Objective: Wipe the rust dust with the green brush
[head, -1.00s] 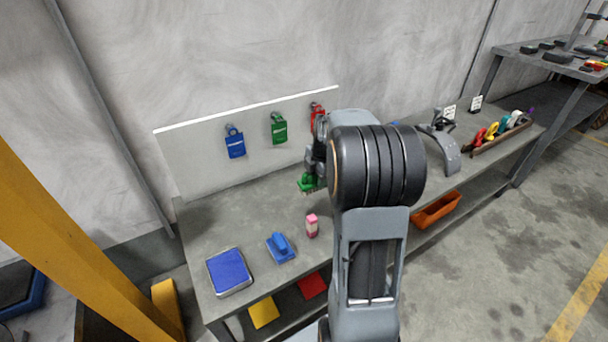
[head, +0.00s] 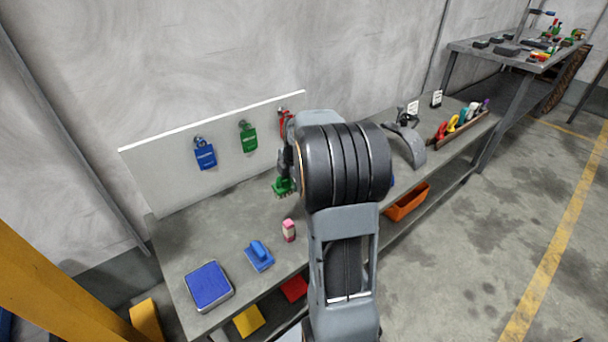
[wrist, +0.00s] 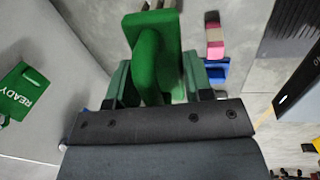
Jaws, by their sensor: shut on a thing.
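The green brush (head: 283,187) is held in my gripper above the back of the grey bench (head: 222,222), near the white board. In the wrist view the green brush (wrist: 152,50) sits between the two fingers of my gripper (wrist: 150,85), which is shut on its handle. My own arm hides much of the gripper in the head view. I cannot make out any rust dust in either view.
Blue (head: 205,155) and green (head: 248,137) tags hang on the board. A grey curved stand (head: 408,145) and a tool rack (head: 462,128) are at right.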

